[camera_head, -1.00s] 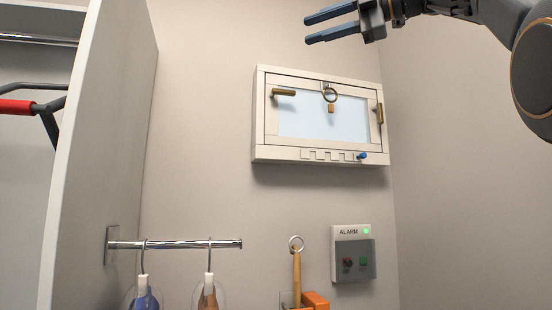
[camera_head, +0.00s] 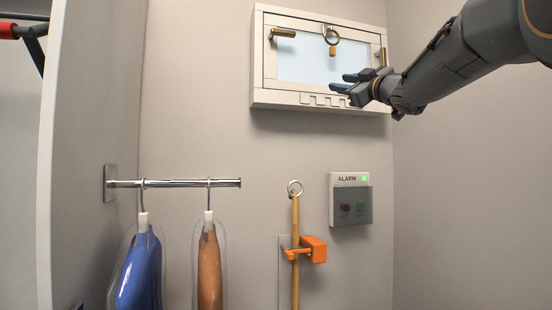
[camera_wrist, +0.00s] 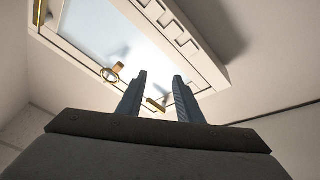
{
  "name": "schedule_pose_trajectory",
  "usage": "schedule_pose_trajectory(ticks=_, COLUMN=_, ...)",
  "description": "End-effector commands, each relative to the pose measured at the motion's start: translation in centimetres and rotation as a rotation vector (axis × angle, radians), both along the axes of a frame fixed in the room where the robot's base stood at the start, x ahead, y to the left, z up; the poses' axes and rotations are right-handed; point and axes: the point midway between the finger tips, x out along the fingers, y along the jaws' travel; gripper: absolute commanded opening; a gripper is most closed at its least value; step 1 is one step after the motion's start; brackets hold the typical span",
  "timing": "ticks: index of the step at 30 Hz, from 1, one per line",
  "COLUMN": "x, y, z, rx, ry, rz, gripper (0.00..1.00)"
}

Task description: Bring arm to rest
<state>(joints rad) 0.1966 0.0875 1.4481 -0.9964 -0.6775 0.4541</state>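My gripper (camera_head: 347,84) is in front of the lower right part of the white wall cabinet in the head view. Its two blue-grey fingers are apart, with nothing between them. In the wrist view my gripper (camera_wrist: 158,82) also shows open and empty, with the cabinet beyond the fingertips. My arm reaches in from the upper right.
The framed cabinet (camera_head: 262,97) has a pale pane and a hanging ring (camera_head: 331,35). Below are an alarm box (camera_head: 350,207), a wooden pole (camera_head: 295,240) in an orange clip (camera_head: 314,249), and a chrome rail (camera_head: 180,183) with blue (camera_head: 140,272) and brown (camera_head: 209,268) covered garments.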

Motion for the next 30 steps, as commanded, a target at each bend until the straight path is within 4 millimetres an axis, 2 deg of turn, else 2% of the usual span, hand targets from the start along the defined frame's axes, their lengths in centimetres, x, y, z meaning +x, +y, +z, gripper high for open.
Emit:
schedule_pose_trajectory(ticks=1, x=1.1, y=-0.7, z=-3.5, rx=0.041, ry=0.062, rz=-0.035, gripper=0.33)
schedule_pose_trajectory(ticks=5, x=3.0, y=-2.4, z=-12.1, rx=0.131, ry=0.221, rz=-0.133, gripper=0.33)
schedule_pose_trajectory(ticks=6, x=3.3, y=-2.9, z=-14.8, rx=0.153, ry=0.272, rz=-0.161, gripper=0.33)
schedule_pose_trajectory(ticks=10, x=3.4, y=-3.9, z=-23.8, rx=0.213, ry=0.440, rz=-0.247, gripper=0.33)
schedule_pose_trajectory(ticks=14, x=2.2, y=-4.5, z=-32.7, rx=0.258, ry=0.611, rz=-0.326, gripper=0.33)
schedule_pose_trajectory(ticks=18, x=-0.5, y=-4.7, z=-42.1, rx=0.291, ry=0.800, rz=-0.402, gripper=0.33)
schedule_pose_trajectory(ticks=23, x=-5.2, y=-4.4, z=-52.1, rx=0.313, ry=1.020, rz=-0.480, gripper=0.33)
schedule_pose_trajectory(ticks=24, x=-6.6, y=-4.2, z=-54.4, rx=0.315, ry=1.075, rz=-0.499, gripper=0.33)
schedule_pose_trajectory(ticks=26, x=-9.0, y=-3.9, z=-57.9, rx=0.319, ry=1.163, rz=-0.520, gripper=0.33)
schedule_pose_trajectory(ticks=30, x=-15.3, y=-2.9, z=-65.2, rx=0.321, ry=1.363, rz=-0.573, gripper=0.33)
